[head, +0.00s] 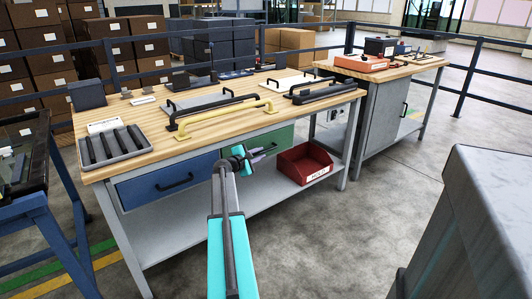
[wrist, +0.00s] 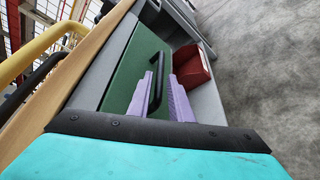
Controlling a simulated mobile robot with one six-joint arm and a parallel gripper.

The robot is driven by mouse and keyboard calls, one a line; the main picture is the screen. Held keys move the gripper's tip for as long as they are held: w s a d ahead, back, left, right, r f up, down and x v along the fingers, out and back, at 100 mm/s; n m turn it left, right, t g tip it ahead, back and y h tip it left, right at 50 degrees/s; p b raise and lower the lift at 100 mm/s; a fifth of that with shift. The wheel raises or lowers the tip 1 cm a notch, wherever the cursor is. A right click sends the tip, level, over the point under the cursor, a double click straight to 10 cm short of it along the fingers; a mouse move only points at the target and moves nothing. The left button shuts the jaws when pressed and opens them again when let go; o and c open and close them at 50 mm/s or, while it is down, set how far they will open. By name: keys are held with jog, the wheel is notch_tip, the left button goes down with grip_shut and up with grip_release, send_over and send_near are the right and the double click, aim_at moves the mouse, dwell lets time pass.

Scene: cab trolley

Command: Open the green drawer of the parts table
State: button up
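The green drawer (head: 277,140) sits under the wooden top of the parts table (head: 222,110), right of the blue drawer (head: 165,185). Its front looks flush with the frame. In the wrist view the green front (wrist: 130,62) carries a black bar handle (wrist: 158,78). My gripper (head: 258,156) is in front of the green drawer and hides part of it in the head view. In the wrist view my gripper's purple fingers (wrist: 163,92) are apart, one on each side of the handle's near part. I cannot tell whether either finger touches it.
A red bin (head: 304,164) stands on the lower shelf, right of my gripper. Yellow and black handles (head: 225,120) lie on the tabletop above. A second bench (head: 378,95) stands at the right. A grey metal block (head: 480,220) fills the right foreground. Floor between is clear.

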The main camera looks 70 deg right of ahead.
aim_at(264, 152)
jog(key=shift+x, duration=2.9)
grip_shut()
